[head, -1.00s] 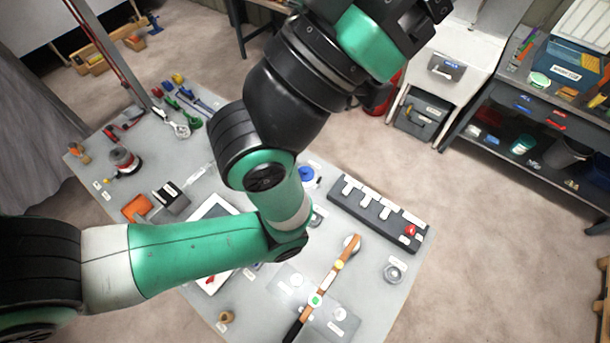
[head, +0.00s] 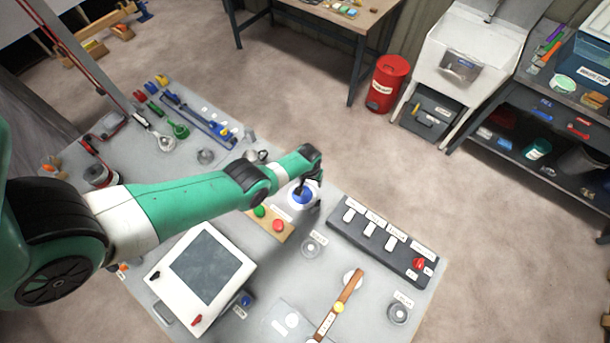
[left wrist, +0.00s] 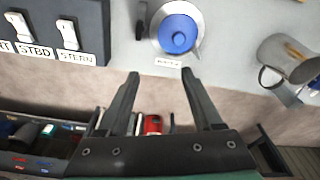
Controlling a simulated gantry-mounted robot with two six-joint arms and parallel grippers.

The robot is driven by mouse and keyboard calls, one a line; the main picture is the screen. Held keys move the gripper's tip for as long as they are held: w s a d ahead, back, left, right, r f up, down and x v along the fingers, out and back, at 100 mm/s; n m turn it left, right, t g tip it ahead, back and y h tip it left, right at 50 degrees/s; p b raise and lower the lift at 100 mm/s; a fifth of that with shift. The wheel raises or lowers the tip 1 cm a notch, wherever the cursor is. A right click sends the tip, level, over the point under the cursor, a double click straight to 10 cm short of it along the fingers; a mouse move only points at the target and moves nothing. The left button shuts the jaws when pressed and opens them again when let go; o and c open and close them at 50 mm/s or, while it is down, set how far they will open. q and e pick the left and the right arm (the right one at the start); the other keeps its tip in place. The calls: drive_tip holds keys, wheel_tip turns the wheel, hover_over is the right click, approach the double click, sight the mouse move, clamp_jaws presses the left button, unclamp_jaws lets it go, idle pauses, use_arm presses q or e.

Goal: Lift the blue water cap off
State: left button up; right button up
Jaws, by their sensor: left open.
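The blue water cap (head: 302,196) sits on a pale round base on the grey panel, partly behind my left gripper. My left gripper (head: 309,199) is over the cap in the head view. In the left wrist view its two fingers (left wrist: 160,74) are apart with nothing between them, and the cap lies beyond the tips, slightly right. My right gripper is not in view.
A dark switch panel (head: 385,240) with white rockers lies right of the cap. A board with green and red buttons (head: 270,223) lies left. A metal mug (left wrist: 288,59) stands beside the cap. A tablet-like screen (head: 205,264) lies in front, left.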

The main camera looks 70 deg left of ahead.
use_arm(q)
drive_tip(key=shift+n+g, duration=0.3)
drive_tip(key=shift+n, duration=0.2)
drive_tip(key=s+a+f+b, duration=0.1)
drive_tip(key=f+b, duration=0.1)
drive_tip(key=s+a+f+b, duration=0.1)
drive_tip(key=f+b, duration=0.2)
drive_tip(key=a+f+b, duration=0.1)
drive_tip(key=f+b, duration=0.1)
drive_tip(key=f, duration=0.1)
drive_tip(key=shift+s+f+b, duration=0.2)
drive_tip(key=shift+s+b, duration=0.1)
drive_tip(key=shift+s, duration=0.1)
drive_tip(key=shift+r, duration=0.1)
wheel_tip(320, 180, down, 5)
drive_tip(key=b, duration=0.5)
drive_tip(key=shift+w+f, duration=0.15)
drive_tip(key=shift+f, duration=0.05)
drive_tip(key=shift+r, duration=0.15)
drive_tip(key=shift+c, duration=0.3)
clamp_jaws()
